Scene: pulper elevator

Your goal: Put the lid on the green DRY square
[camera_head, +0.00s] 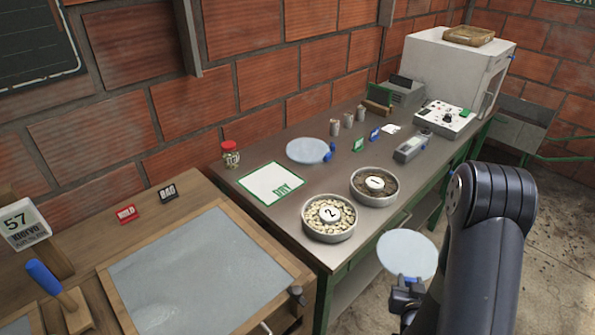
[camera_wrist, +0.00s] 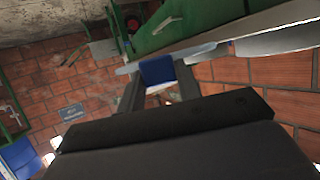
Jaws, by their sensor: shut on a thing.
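A pale grey-blue round lid (camera_head: 407,252) is in my gripper (camera_head: 406,284), held out past the front edge of the table. In the wrist view, my gripper (camera_wrist: 158,74) is shut on a blue handle (camera_wrist: 157,70), and the lid's edge (camera_wrist: 190,53) shows thinly above it. The green-bordered white DRY square (camera_head: 268,181) lies flat on the table, bare, up and left of the lid. A second pale disc (camera_head: 305,150) with a blue handle lies on the table just behind and right of the square.
Two bowls marked 2 (camera_head: 328,229) and 1 (camera_head: 386,199) stand between my gripper and the square. A red-lidded jar (camera_head: 230,155) stands by the square's left back side. A grey meter (camera_head: 411,148) and a white machine (camera_head: 450,75) are farther right.

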